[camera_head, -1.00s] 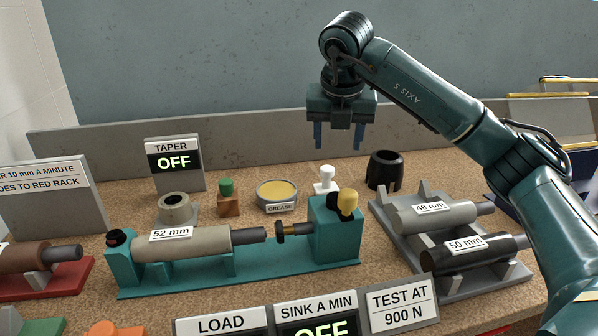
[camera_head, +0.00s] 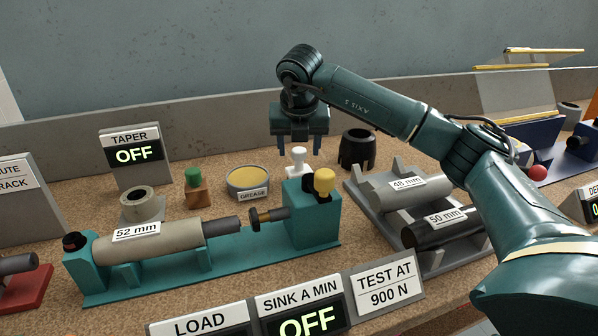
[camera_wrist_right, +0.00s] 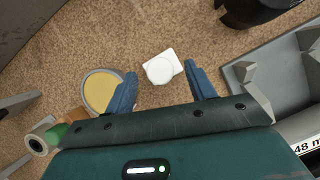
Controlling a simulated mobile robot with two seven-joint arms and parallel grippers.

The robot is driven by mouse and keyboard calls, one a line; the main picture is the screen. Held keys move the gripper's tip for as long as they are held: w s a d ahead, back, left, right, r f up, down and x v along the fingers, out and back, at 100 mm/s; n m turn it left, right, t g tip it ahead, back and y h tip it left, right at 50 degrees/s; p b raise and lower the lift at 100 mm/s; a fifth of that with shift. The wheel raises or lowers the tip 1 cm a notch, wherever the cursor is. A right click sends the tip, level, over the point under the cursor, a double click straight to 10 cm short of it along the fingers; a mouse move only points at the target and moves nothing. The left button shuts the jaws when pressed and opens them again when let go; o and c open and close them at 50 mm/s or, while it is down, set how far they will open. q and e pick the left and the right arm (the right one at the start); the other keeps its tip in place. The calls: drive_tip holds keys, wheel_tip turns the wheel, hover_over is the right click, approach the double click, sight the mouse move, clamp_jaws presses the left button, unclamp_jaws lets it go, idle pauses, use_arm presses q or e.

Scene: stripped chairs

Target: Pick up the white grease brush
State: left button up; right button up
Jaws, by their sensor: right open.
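The white grease brush (camera_head: 298,159) stands upright on the bench behind the teal fixture, right of the grease tin (camera_head: 247,183). It has a round white knob on a square white base, and the fixture may hide its foot. My right gripper (camera_head: 299,149) points down above it, open and empty. In the right wrist view, the brush (camera_wrist_right: 160,70) shows between the two blue fingers, touching neither as far as I can see. The height left between fingertips and knob is hard to judge. My left gripper is not in view.
A black hollow cup (camera_head: 357,149) stands just right of the brush. A green-topped block (camera_head: 195,188) is left of the grease tin. The teal fixture (camera_head: 311,222), with its yellow knob, is in front. A grey rack (camera_head: 376,215) holds 48 mm and 50 mm rollers.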

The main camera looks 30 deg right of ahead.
sight(299, 166)
drive_tip(key=shift+x, duration=1.45)
drive_tip(key=shift+c, duration=0.3)
drive_tip(key=c, duration=1)
